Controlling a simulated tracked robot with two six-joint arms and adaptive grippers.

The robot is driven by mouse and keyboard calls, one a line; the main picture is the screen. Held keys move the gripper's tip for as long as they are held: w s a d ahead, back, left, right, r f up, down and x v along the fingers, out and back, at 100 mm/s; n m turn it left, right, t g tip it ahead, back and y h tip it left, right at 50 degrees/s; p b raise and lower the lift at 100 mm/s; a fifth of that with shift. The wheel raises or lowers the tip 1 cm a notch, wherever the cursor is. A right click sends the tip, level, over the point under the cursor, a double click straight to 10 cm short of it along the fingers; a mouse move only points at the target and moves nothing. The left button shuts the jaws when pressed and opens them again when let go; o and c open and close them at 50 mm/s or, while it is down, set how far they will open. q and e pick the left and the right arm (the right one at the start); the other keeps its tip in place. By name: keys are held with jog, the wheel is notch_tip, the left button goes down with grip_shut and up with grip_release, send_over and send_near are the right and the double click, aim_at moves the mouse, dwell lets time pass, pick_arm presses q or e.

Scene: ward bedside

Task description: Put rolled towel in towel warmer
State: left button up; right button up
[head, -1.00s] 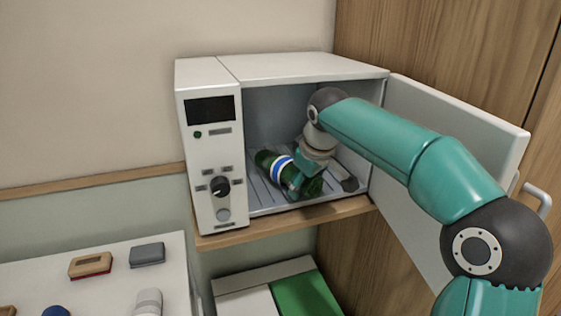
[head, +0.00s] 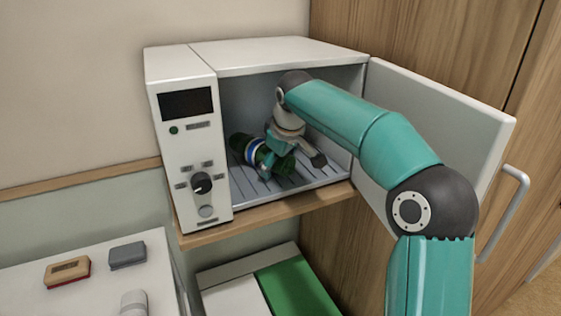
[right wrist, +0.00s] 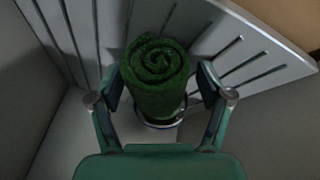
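The rolled towel (head: 245,145) is dark green with a blue and white band. It lies on the slatted floor inside the white towel warmer (head: 285,55), whose door (head: 440,125) stands open to the right. In the right wrist view the towel's spiral end (right wrist: 157,65) faces up between my right gripper's (right wrist: 160,85) fingers. The fingers are apart, one on each side, with a gap visible on the right. In the head view my right gripper (head: 292,158) reaches inside the warmer at the towel, partly covering it. My left gripper is not in view.
The warmer stands on a wooden shelf (head: 265,212) against the wall. A white table (head: 90,285) at lower left holds a red-and-tan block (head: 67,272), a grey block (head: 127,255) and a whitish item (head: 134,303). A white-and-green box (head: 290,290) is below the shelf.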

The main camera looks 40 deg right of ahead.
jog(key=shift+o, duration=0.3)
jog(key=shift+s+d, duration=0.1)
jog(key=shift+s, duration=0.1)
jog(key=shift+r, duration=0.1)
jog(key=shift+w+r, duration=0.1)
jog(key=shift+r, duration=0.3)
jog(key=v, duration=0.7)
jog(key=shift+s+f, duration=0.15)
jog(key=shift+s, duration=0.1)
jog(key=shift+s+f, duration=0.1)
